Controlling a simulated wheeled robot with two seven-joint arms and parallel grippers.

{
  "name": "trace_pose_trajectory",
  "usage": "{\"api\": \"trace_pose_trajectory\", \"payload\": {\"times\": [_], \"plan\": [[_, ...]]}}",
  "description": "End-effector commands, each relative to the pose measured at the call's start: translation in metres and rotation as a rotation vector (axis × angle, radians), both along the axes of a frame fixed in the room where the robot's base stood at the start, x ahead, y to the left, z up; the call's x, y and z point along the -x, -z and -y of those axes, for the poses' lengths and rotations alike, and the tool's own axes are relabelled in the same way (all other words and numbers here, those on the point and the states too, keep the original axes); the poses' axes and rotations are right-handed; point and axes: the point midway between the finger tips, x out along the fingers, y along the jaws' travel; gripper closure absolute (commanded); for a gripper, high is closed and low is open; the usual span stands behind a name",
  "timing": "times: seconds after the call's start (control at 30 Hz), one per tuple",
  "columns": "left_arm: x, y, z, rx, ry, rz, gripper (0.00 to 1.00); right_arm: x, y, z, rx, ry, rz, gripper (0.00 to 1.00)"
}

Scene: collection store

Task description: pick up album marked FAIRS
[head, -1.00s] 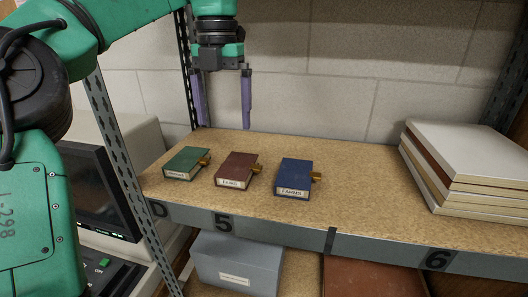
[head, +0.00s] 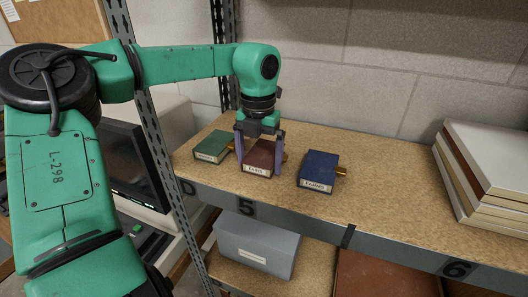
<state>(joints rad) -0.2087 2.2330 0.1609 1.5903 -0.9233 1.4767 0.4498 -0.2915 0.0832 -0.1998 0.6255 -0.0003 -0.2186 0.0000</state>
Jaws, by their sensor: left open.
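A maroon album (head: 259,153) lies on the shelf between a green album (head: 212,146) on its left and a blue album (head: 319,168) on its right. Each has a white label on its front edge. The maroon label seems to read FAIRS, and the blue one looks like FARMS, but the print is small. My left gripper (head: 259,164) is open and points down, one purple finger on each side of the maroon album. I cannot tell whether the fingers touch it. My right gripper is not in view.
Brass clasps stick out from the albums' right sides, close to the neighbouring albums. A stack of large pale volumes (head: 480,165) stands at the right of the shelf (head: 400,190). A metal upright (head: 150,100) stands at the left. A grey box (head: 255,245) sits on the shelf below.

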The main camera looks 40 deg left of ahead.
Motion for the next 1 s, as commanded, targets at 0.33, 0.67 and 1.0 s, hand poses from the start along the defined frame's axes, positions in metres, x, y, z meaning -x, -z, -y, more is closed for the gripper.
{"api": "trace_pose_trajectory", "payload": {"times": [0.33, 0.67, 1.0], "plan": [[0.000, 0.001, 0.000, -0.001, 0.000, 0.000, 0.77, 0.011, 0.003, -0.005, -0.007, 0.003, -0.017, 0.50], [-0.001, -0.010, -0.001, -0.004, -0.001, 0.003, 0.77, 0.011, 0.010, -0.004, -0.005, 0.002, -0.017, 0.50], [-0.001, -0.090, -0.001, -0.003, -0.003, 0.001, 0.77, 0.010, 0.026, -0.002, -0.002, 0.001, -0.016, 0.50]]}}
